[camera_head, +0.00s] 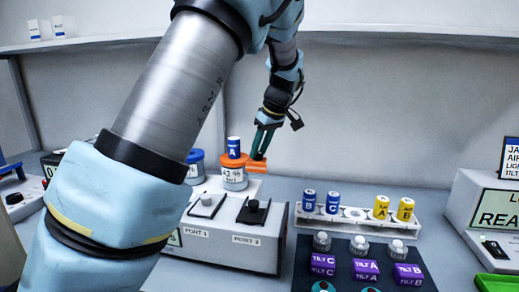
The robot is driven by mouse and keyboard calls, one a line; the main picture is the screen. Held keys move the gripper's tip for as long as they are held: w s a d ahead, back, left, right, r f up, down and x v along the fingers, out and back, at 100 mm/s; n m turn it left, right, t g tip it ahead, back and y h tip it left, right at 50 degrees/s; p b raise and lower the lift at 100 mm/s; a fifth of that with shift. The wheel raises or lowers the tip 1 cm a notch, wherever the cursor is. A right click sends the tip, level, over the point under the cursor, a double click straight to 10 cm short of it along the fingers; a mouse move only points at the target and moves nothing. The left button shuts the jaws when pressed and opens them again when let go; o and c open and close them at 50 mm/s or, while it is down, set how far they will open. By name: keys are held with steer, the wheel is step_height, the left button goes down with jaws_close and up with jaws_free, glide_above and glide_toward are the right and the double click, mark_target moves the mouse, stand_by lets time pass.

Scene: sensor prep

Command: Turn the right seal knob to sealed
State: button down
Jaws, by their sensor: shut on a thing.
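My gripper (259,154) points down behind the grey two-port box, its dark green fingers shut on the orange tab (257,167) at the right of an orange-topped round jar (234,181). A blue vial marked A (234,148) stands upright on the orange top. No part is clearly labelled as the right seal knob. The jar's label is too small to read surely.
A blue-lidded jar (195,156) is partly hidden by my arm. A white rack (356,216) holds two blue and two yellow vials. In front lies a dark mat (300,278) with purple tilt blocks. A white device (490,214) stands at right. The left foreground is blocked by my arm.

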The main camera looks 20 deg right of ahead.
steer(key=c, duration=0.5)
jaws_free()
steer(key=shift+c, duration=0.2)
steer(key=b+v, duration=0.2)
steer(key=v, duration=0.8)
steer(key=shift+r, duration=0.4)
steer(key=shift+s, duration=0.15)
